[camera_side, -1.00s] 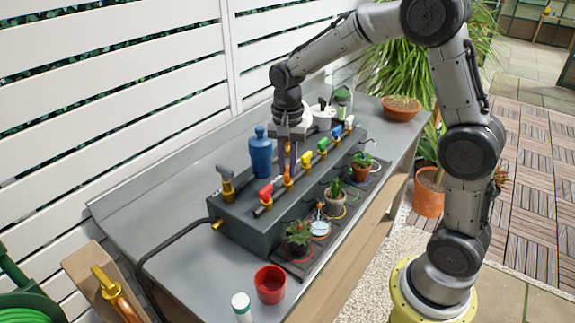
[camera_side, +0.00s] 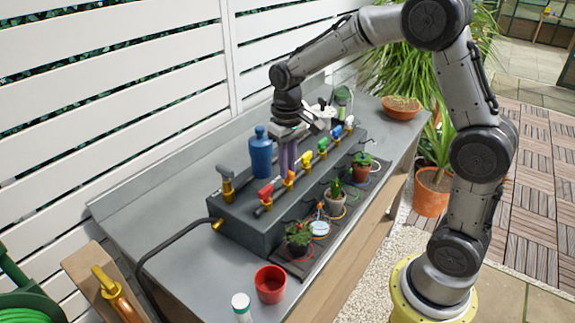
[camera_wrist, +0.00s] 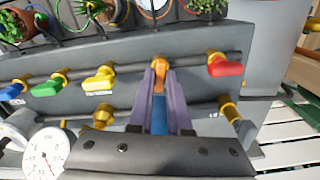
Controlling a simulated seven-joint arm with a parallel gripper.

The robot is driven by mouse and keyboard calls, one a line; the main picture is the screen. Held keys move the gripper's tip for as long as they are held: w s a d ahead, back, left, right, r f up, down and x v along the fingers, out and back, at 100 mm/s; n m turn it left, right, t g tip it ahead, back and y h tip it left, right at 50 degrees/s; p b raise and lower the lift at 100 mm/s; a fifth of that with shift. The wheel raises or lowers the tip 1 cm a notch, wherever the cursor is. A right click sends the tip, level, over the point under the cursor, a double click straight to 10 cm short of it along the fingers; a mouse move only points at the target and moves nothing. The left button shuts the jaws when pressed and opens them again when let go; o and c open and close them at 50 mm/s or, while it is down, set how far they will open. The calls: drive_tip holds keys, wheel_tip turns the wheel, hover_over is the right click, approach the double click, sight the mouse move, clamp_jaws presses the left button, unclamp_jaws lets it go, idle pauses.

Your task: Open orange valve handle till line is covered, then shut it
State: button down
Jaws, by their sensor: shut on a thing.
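The orange valve handle (camera_wrist: 159,78) is between the two purple fingers of my gripper (camera_wrist: 160,88) in the wrist view. My gripper is shut on it. The handle points across the pipe, unlike the neighbouring yellow and red handles. In the side view my gripper (camera_side: 288,172) reaches down to the orange valve (camera_side: 289,180) on the grey manifold block (camera_side: 250,222), and the fingers partly hide the handle. A small round pot with a pale blue-white top (camera_side: 320,228) stands in front of the block. I cannot make out a fill line in it.
A red handle (camera_wrist: 226,68) and a yellow handle (camera_wrist: 98,82) flank the orange one. Green (camera_wrist: 47,87) and blue (camera_wrist: 12,92) handles lie beyond. Potted plants (camera_side: 299,234) and a red cup (camera_side: 270,284) are in front.

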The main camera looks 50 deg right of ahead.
drive_tip(key=shift+r+n, duration=0.1)
drive_tip(key=shift+n, duration=1)
drive_tip(key=c, duration=0.9)
unclamp_jaws()
drive_tip(key=shift+o, duration=0.2)
wheel_tip(320, 180, up, 14)
